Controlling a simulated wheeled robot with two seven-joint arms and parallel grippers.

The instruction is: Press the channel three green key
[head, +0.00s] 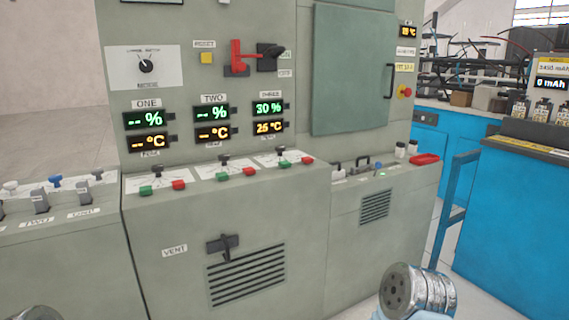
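The channel three green key (284,164) is on the sloped ledge of the grey-green cabinet, below the display labelled THREE. A red key (307,160) sits just right of it, and a small dark knob (281,151) stands behind. The THREE display (269,107) reads 30 % in green, with an amber temperature line, apparently 25 °C, below. Channel one's green key (145,190) and channel two's green key (222,177) are further left on the same ledge. Neither gripper's fingers show; only parts of my arms appear at the bottom edge, well apart from the keys.
A red lever (238,58) and a yellow reset button (206,58) are above the displays. A black vent handle (223,245) sticks out from the lower front. A red emergency button (405,92) is at right. Blue benches stand further right. Space before the ledge looks clear.

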